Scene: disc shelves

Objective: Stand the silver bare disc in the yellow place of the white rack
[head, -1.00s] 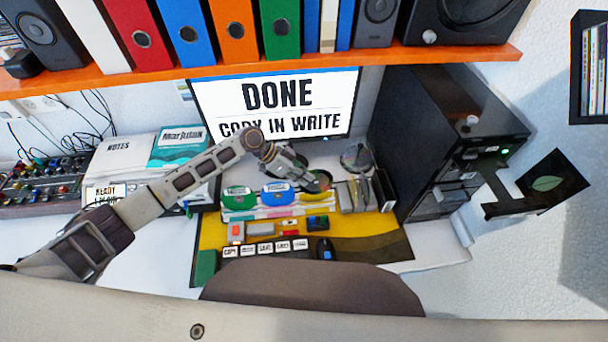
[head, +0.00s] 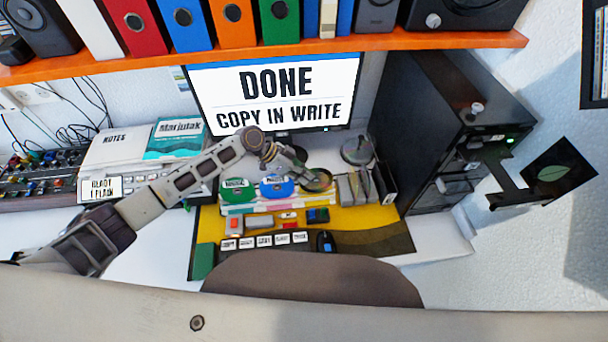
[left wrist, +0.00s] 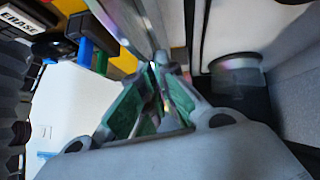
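The white rack (head: 238,209) stands in front of the monitor, with a green-labelled disc (head: 237,190) and a blue-labelled disc (head: 277,187) upright in it. The silver bare disc (head: 318,181) is at the rack's right end, tilted in view, with a yellowish tint. My left gripper (head: 303,172) reaches it from behind and left. In the left wrist view the green-padded fingers (left wrist: 162,72) converge on a thin shiny edge, apparently this disc. Whether its lower edge sits in the yellow place is hidden. My right gripper is out of view.
A clear round disc holder (head: 357,151) stands behind, right of the rack. Grey and black upright cases (head: 365,188) are close on the right. A keyboard (head: 268,241) and small items lie in front on the yellow mat (head: 365,223). A black tower (head: 440,130) stands at right.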

